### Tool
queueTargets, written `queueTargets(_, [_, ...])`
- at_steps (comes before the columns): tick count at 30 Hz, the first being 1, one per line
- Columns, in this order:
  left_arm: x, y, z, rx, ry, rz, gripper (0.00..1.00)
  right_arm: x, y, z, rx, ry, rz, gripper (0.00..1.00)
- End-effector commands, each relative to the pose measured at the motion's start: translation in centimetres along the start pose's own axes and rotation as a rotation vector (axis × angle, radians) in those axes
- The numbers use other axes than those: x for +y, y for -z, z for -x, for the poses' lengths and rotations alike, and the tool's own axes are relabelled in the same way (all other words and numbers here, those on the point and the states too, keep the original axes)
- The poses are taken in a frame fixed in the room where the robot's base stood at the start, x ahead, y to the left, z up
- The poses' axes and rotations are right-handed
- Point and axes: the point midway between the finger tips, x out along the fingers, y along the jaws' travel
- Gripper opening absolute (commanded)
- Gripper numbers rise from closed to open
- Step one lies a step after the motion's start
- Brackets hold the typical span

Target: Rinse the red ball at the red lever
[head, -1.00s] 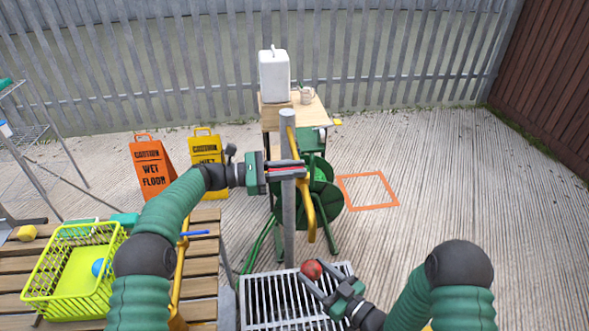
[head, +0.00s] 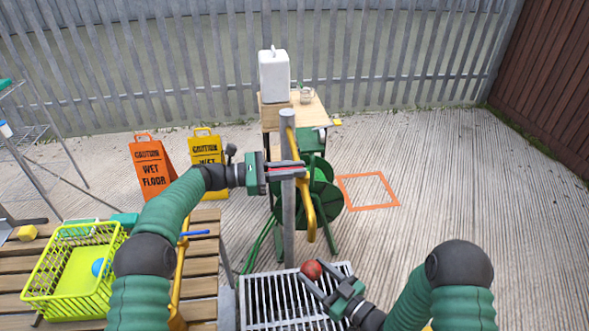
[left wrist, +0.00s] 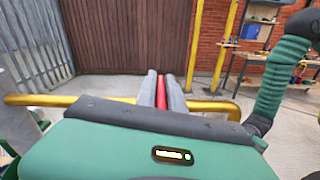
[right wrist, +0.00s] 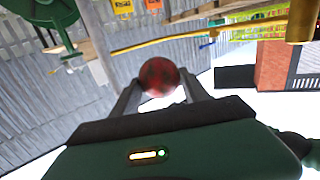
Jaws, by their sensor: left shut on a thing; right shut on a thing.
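The red ball (head: 311,270) is held between the fingertips of my right gripper (head: 318,283), below the open end of the yellow spout (head: 309,218) and above the floor grate. The ball also shows between the fingers in the right wrist view (right wrist: 160,76). My left gripper (head: 287,170) is shut on the red lever (head: 283,166) at the grey post (head: 288,222). The lever shows as a red strip between the fingers in the left wrist view (left wrist: 161,93). I can make out no water at the spout.
A metal grate (head: 275,303) lies under the spout. A green hose reel (head: 322,195) stands behind the post. At the left, a yellow-green basket (head: 40,287) with a blue ball (head: 97,267) sits on a slatted bench (head: 203,247). An orange floor square (head: 345,193) lies right of the reel.

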Motion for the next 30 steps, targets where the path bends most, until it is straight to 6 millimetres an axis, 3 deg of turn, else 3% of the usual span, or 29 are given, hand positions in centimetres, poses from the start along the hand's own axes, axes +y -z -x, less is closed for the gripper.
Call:
queueTargets(17, [0.18, -0.32, 0.03, -0.003, -0.011, -0.003, 0.0, 0.0, 0.05, 0.0, 0.0, 0.0, 0.0, 0.15])
queueTargets(30, [-0.24, -0.58, 0.09, 0.041, -0.247, -0.002, 0.0, 0.0, 0.04, 0.0, 0.0, 0.0, 0.0, 0.15])
